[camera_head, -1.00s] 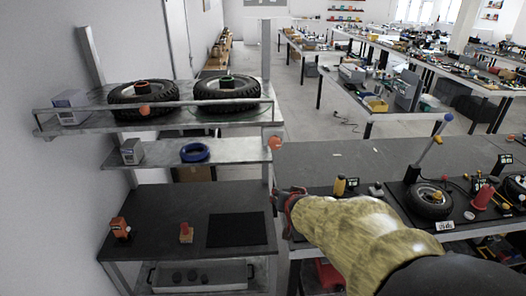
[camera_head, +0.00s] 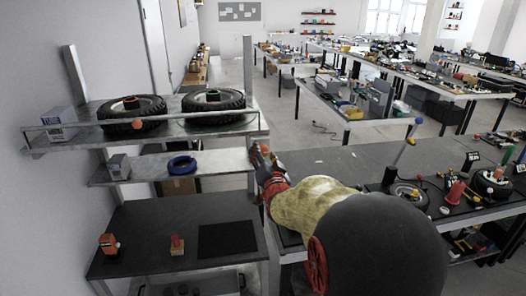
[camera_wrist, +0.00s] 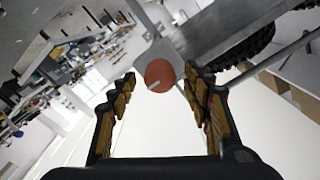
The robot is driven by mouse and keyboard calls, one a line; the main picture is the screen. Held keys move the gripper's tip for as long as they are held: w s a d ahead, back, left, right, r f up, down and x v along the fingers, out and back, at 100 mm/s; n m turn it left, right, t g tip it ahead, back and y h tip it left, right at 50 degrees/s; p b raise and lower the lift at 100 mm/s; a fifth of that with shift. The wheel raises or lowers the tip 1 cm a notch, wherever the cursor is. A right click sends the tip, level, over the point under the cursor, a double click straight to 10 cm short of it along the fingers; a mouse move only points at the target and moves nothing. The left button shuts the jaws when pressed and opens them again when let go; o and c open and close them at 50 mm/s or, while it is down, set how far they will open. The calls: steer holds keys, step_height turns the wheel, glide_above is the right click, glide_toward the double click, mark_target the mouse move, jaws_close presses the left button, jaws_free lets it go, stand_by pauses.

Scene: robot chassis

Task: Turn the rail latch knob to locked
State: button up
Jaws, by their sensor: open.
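The latch knob (camera_wrist: 159,75) is a round orange-red disc with a pale line mark, on a grey bracket at the right end of the shelf rack. In the head view the knob (camera_head: 265,149) is partly hidden by my gripper (camera_head: 261,163). In the wrist view my gripper (camera_wrist: 160,82) is open, with its fingers apart and the knob beyond the gap between their tips. No contact shows. The guard rail (camera_head: 70,124) runs along the front of the top shelf, with another orange ball (camera_head: 138,123) on it.
A blue ring (camera_head: 182,164) and a grey box (camera_head: 118,166) are on the middle shelf. A dark workbench (camera_head: 340,166) with wheels and tools lies to the right of the rack.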

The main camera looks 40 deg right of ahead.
steer(key=shift+x, duration=1.05)
steer(key=shift+c, duration=0.8)
steer(key=c, duration=1)
